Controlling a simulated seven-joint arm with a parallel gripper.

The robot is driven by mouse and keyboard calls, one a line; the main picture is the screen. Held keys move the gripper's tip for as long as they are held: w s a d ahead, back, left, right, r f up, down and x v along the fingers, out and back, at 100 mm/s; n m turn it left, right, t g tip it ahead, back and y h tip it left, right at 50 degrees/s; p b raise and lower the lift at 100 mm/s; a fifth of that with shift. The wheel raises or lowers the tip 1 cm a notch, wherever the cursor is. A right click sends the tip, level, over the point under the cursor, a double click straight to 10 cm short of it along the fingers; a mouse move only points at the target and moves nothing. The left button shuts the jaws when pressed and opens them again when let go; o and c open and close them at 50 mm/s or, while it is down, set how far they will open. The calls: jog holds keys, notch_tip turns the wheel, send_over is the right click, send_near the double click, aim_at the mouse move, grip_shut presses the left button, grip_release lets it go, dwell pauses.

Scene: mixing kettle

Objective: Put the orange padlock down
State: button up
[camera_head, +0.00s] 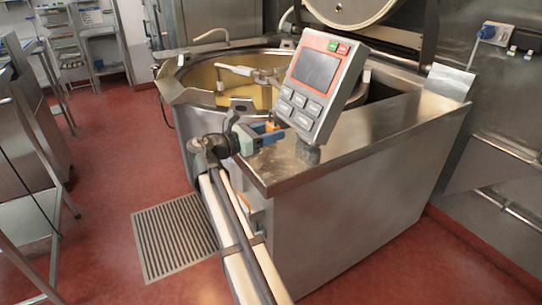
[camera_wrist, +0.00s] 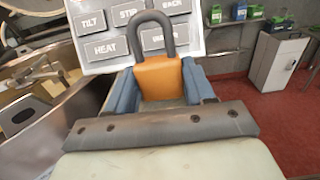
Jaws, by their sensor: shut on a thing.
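The orange padlock (camera_wrist: 160,78) is between the blue fingers of my gripper (camera_wrist: 160,82) in the wrist view, with its dark grey shackle pointing up and away. My gripper is shut on its body. I cannot tell from these frames whether the padlock touches the surface or the panel.
The control panel (camera_head: 316,84) with grey buttons stands tilted close to my gripper. The open mixing kettle (camera_head: 232,103) is behind and left. The steel counter top (camera_head: 375,127) to the right is clear. A floor grate (camera_head: 178,237) lies in the red floor.

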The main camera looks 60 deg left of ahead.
aim_at(263, 164)
jog(key=shift+s+a+r, duration=0.25)
jog(key=shift+s+a, duration=0.25)
jog(key=shift+a, duration=0.15)
jog(key=shift+f, duration=4.85)
jog(key=shift+f, duration=0.15)
jog(key=o, duration=1.1)
jog(key=shift+c, duration=0.2)
jog(key=shift+s, duration=0.25)
jog(key=s, duration=1.1)
jog(key=shift+s, duration=0.25)
